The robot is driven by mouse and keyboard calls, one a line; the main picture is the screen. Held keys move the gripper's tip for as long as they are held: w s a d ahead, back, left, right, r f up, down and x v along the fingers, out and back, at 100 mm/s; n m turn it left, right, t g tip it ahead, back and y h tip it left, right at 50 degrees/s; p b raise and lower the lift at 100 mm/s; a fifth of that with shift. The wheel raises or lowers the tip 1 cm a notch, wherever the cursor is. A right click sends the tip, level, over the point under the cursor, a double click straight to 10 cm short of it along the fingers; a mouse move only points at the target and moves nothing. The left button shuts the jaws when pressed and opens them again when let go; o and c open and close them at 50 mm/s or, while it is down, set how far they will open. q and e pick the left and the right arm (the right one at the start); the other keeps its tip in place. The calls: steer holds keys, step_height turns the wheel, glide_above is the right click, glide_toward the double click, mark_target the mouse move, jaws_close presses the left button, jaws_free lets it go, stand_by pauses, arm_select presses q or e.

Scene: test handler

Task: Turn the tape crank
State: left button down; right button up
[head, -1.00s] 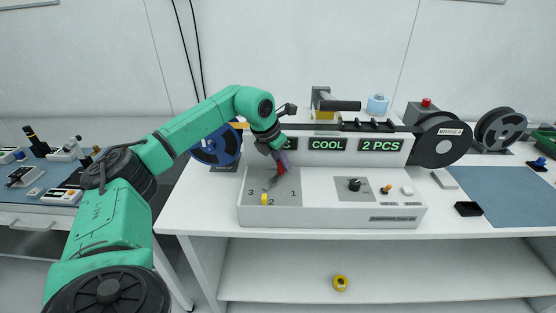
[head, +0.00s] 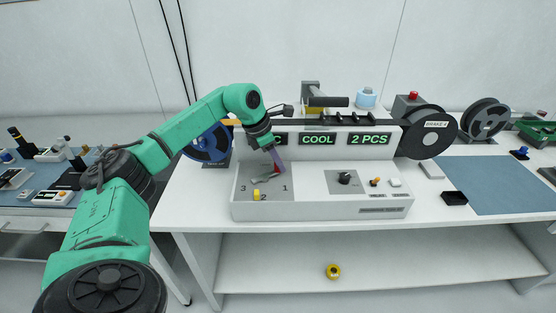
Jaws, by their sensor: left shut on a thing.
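The tape crank (head: 265,177) is a small grey lever on the grey dial panel at the left of the white test handler (head: 325,207). The panel bears the marks 1, 2 and 3, and a yellow piece (head: 256,193) stands by the 2. My left gripper (head: 277,167) reaches down from behind over the panel, near the 1. It is shut at the crank's upper end, where a red part shows between or beside the fingers; the exact contact is too small to tell. My right gripper is out of view.
Lit signs read COOL (head: 317,139) and 2 PCS (head: 370,139). A black knob (head: 345,178) and small buttons sit right of the panel. A blue reel (head: 208,146) stands behind left, a dark reel (head: 428,132) at right. A yellow roll (head: 333,271) lies on the lower shelf.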

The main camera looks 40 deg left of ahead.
arm_select(q)
steer(key=shift+r, duration=0.1)
steer(key=c, duration=0.7)
jaws_free()
steer(key=shift+s+a+r, duration=0.1)
steer(key=shift+a+r, duration=0.05)
steer(key=shift+r, duration=0.15)
steer(key=v, duration=1.4)
steer(key=shift+s+f+b, duration=0.1)
steer(key=shift+b, duration=0.25)
